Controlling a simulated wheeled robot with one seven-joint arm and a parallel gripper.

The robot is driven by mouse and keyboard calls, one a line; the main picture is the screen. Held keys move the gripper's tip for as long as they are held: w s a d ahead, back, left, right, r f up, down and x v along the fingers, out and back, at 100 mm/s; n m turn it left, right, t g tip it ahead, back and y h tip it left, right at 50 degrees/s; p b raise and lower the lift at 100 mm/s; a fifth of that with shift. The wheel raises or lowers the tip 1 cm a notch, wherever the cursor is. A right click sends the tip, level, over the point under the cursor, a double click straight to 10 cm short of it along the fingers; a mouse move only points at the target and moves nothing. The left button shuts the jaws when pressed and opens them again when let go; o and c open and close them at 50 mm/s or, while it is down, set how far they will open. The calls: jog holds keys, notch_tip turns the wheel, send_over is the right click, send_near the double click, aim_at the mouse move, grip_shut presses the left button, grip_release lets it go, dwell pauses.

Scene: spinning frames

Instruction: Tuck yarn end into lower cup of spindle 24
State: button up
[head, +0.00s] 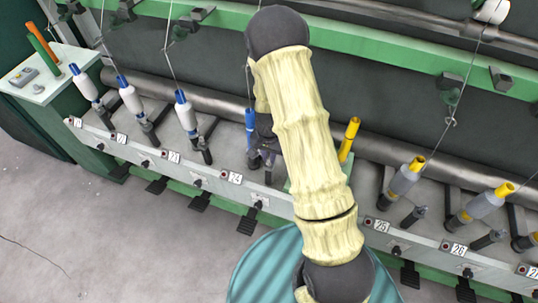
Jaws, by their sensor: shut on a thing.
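Spindle 24 (250,120) stands behind its number plate (235,178), with a bare-looking blue tube on top. My gripper (264,143) is a dark shape close against the right side of this spindle, partly covered by my cream-sleeved arm. It is shut on the yarn end, which is too thin to make out at the jaws. A thin yarn (247,78) comes down from above, just left of my arm. The lower cup is in the dark area at the foot of the blue tube; its edge and any yarn in it cannot be told apart.
White-wound bobbins with blue tops (186,115) stand to the left. Yellow-topped bobbins (405,177) stand to the right at plates 25 and 26. A yellow tube (349,140) rises just right of my arm. A long dark roller (210,100) runs behind. Floor (120,240) is clear in front.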

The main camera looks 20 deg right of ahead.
jog(key=o, duration=0.8)
jog(key=shift+c, duration=0.2)
notch_tip(320, 180, up, 17)
jog(key=shift+r, duration=0.2)
dwell(0.5)
